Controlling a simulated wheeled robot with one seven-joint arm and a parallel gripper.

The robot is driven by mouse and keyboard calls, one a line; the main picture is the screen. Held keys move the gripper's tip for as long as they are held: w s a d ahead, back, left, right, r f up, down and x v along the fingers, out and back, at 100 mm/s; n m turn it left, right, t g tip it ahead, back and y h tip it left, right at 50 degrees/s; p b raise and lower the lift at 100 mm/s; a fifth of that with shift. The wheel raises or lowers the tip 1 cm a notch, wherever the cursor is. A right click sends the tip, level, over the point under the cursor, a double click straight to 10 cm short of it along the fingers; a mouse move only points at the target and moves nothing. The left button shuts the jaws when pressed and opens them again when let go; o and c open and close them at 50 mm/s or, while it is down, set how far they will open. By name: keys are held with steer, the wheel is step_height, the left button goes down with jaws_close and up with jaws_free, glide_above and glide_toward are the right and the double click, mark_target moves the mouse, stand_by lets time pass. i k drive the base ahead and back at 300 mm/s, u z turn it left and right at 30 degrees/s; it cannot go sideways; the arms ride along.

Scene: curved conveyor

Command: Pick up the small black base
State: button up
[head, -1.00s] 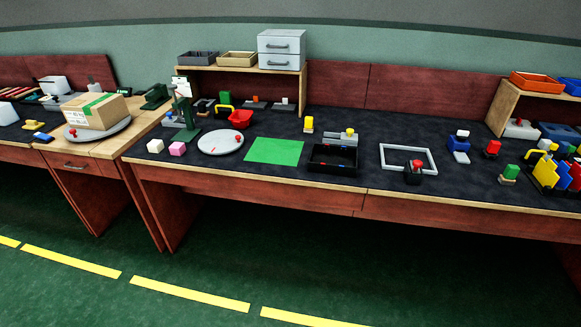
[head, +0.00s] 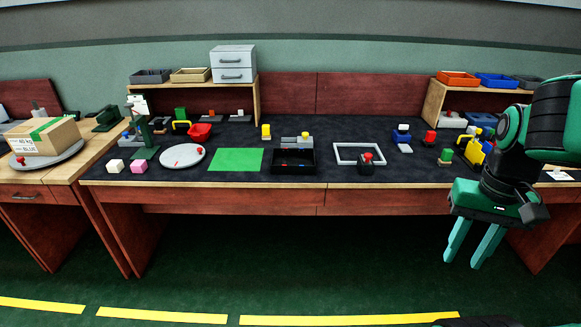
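A small black base (head: 366,168) with a red piece on top stands near the table's front edge, at the lower right corner of a white frame (head: 375,148). It partly covers that corner. Other small dark pieces stand at the back, too small to tell apart. My gripper (head: 461,262) hangs at the right, in front of the table and lower in the picture than its front edge. Its two green fingers point down and are apart, with nothing between them. It is well to the right of the black base and not touching it.
A black tray (head: 294,168) and a green mat (head: 235,160) lie left of the white frame. A red-topped piece (head: 429,138) and a green-topped piece (head: 445,157) stand to its right. The dark tabletop (head: 335,174) is bare between tray and black base.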

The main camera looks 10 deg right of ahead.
mark_target(284, 161)
steer(key=k, duration=0.45)
steer(key=z, duration=0.35)
steer(key=i, duration=1.4)
steer(key=u, duration=0.6)
steer(key=i, duration=0.75)
steer(key=u, duration=0.5)
